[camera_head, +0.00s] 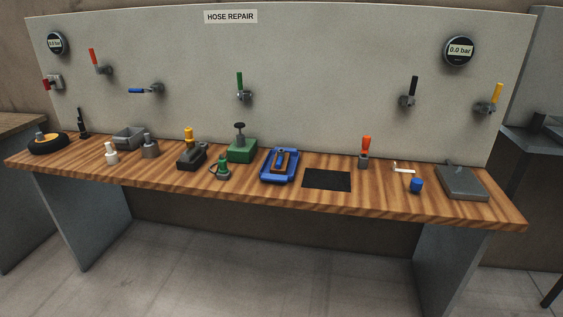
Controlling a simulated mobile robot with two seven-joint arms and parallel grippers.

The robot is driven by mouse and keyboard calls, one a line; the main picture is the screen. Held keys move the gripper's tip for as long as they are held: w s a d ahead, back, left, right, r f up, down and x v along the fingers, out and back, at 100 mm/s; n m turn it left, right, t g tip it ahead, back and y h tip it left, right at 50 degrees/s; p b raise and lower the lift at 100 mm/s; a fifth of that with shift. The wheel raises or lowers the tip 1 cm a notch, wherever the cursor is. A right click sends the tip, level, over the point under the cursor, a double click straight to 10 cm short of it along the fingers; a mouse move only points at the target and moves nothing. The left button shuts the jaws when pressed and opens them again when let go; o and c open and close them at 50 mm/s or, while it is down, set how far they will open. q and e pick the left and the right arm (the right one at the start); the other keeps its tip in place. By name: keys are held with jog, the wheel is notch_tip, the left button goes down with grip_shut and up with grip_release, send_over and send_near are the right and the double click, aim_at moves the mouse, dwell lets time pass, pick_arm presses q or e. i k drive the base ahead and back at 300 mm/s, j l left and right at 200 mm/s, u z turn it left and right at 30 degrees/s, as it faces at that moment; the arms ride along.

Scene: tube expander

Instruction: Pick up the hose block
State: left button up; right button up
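A long wooden workbench (330,199) stands ahead under a "HOSE REPAIR" sign (231,17). I cannot tell for sure which item is the hose block. Block-like items on the bench are a green block (242,151) with a dark knob on top, a dark block (191,159) with a yellow top, and a blue tray-like piece (279,165) with a brown and dark part in it. A grey box (128,138) sits at the left and a flat grey block (462,183) at the right end. Neither of my grippers is in view.
Several small fittings, a black mat (327,180), a blue cylinder (416,185) and an orange-handled tool (365,152) share the bench. The panel behind carries coloured valve levers and two gauges (459,51) reading 0.0 bar. The floor in front (260,275) is clear.

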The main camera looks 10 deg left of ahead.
aim_at(280, 164)
jog(key=i+j+z, duration=0.65)
jog(key=j, duration=0.25)
jog(key=i, duration=0.1)
